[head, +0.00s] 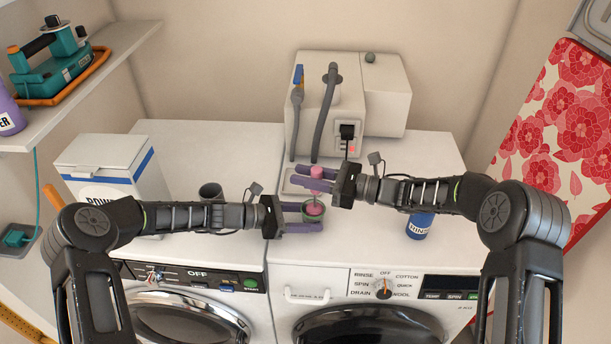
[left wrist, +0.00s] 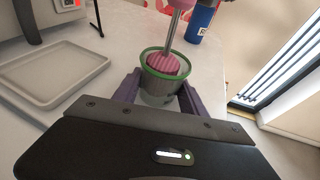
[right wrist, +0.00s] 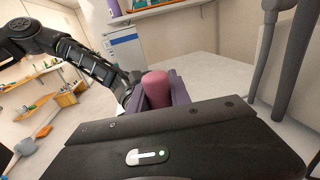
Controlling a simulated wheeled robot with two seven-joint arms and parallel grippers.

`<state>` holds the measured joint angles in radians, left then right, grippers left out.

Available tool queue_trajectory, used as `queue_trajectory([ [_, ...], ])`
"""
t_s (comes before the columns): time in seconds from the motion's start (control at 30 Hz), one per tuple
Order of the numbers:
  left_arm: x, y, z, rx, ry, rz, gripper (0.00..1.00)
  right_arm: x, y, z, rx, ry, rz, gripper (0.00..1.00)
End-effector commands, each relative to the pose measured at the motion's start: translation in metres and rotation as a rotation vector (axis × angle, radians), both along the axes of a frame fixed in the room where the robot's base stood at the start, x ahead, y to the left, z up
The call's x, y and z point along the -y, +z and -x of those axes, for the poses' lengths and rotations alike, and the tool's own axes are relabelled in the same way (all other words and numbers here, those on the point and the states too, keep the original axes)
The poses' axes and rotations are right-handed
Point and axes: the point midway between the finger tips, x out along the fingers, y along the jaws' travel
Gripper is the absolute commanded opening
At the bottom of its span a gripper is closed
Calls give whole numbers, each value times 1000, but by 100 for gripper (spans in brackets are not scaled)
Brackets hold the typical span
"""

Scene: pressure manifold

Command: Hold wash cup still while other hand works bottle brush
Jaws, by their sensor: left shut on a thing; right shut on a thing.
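The wash cup (left wrist: 163,98) is grey with a green rim. My left gripper (head: 303,217) is shut around its sides, low over the washer tops; the cup also shows in the head view (head: 313,219). The bottle brush has a pink bristle head (left wrist: 163,63) on a thin metal stem, which sits in the cup's mouth, and a pink handle (right wrist: 156,88). My right gripper (head: 318,179) is shut on the handle above the cup. The brush stem leans slightly in the left wrist view. The cup's bottom is hidden.
A shallow tray (left wrist: 58,72) lies beside the cup, below the white machine with hoses (head: 325,105). A blue bottle (head: 420,225) stands to the right, a dark cup (head: 210,192) and a white powder box (head: 108,170) to the left.

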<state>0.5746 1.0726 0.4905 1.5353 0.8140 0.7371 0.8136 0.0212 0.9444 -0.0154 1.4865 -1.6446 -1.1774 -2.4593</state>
Motion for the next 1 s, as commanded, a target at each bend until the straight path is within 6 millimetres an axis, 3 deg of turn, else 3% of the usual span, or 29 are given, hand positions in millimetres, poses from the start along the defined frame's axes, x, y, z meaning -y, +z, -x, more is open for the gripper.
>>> queue_trajectory([
  [1.0, 3, 1, 2, -1, -7, 4, 27, -11, 0, 1, 0, 1, -1, 0],
])
